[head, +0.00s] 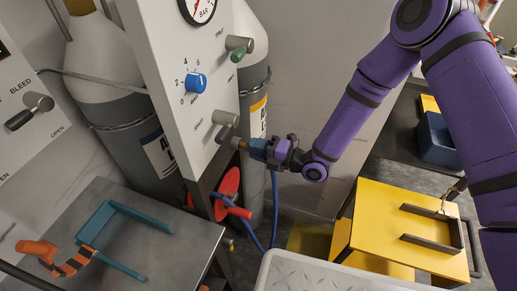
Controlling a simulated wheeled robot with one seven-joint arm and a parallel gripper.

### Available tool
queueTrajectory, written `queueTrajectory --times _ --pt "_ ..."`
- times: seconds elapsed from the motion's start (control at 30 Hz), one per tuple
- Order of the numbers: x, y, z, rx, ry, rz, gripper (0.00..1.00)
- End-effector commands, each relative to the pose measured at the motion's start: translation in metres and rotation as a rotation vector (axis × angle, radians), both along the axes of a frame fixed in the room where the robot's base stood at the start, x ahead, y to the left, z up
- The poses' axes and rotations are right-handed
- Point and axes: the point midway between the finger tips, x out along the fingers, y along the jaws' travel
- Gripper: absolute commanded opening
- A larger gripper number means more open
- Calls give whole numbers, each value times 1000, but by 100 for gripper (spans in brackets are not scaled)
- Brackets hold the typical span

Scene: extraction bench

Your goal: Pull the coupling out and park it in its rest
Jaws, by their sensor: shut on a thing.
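The coupling (258,148) is a blue piece with a brass-coloured end, at the lower right edge of the white gauge panel (205,70). My gripper (270,150) is shut on it, coming from the right. The brass end points at a grey fitting (228,127) on the panel; whether it is still seated there is too small to tell. A blue hose (273,205) hangs below the coupling. I cannot tell which fixture is the rest: a teal U-shaped bracket (105,220) lies on the grey bench, and a dark U-shaped bracket (440,219) on the yellow cart.
An orange-and-black handled object (62,258) is by the teal bracket on the grey bench (165,235). A red reel (228,192) stands below the panel. Grey gas cylinders (150,145) stand behind it. The yellow cart (380,205) is at right.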

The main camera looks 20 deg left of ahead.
Motion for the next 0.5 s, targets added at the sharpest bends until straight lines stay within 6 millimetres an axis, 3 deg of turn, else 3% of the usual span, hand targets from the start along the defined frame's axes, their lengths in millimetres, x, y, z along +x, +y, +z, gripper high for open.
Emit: queueTrajectory --times 0.5 --pt "1 11 0 -1 1 0 0"
